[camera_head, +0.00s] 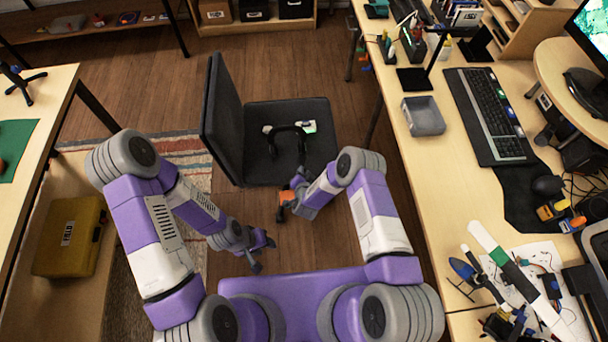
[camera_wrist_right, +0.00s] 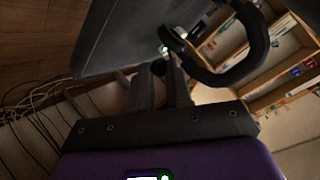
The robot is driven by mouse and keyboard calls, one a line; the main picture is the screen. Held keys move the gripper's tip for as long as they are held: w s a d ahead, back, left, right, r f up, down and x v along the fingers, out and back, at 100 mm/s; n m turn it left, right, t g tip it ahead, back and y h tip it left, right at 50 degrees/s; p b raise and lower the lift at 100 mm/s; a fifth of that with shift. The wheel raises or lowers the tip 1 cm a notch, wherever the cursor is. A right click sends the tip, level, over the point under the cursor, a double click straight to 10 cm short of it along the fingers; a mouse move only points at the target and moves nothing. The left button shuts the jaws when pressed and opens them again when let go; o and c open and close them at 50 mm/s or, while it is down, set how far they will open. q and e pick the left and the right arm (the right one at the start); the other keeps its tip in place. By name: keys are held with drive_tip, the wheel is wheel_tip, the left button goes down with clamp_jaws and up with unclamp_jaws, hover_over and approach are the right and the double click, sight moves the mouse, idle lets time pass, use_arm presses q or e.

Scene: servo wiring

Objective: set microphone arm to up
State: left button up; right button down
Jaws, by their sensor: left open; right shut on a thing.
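A black curved headset (camera_head: 288,129) with pale and green-lit parts shows over the dark chair seat. In the right wrist view its black band (camera_wrist_right: 262,45) arcs at the upper right, with small white parts near my fingertips. My right gripper (camera_head: 299,176) is at the headset's near end. Its fingers (camera_wrist_right: 171,75) are shut on part of the headset; the exact part gripped is dark and hard to tell. The microphone arm cannot be made out clearly, nor its position. My left gripper (camera_head: 262,254) is open and empty, lower and apart from the headset.
The dark chair (camera_head: 222,115) stands between two tables, its backrest at left. The right desk (camera_head: 440,190) holds a keyboard (camera_head: 490,115), a grey tray (camera_head: 423,116) and tools. A yellow case (camera_head: 68,237) lies at left. An orange patch (camera_head: 287,197) shows beside my right gripper.

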drive_tip(key=shift+w+r+g+p, duration=0.3)
drive_tip(key=shift+r+g+p, duration=0.1)
drive_tip(key=shift+r, duration=0.25)
drive_tip(key=c, duration=1)
unclamp_jaws()
drive_tip(key=p+v, duration=0.2)
drive_tip(key=v, duration=0.5)
drive_tip(key=shift+s+r, duration=0.2)
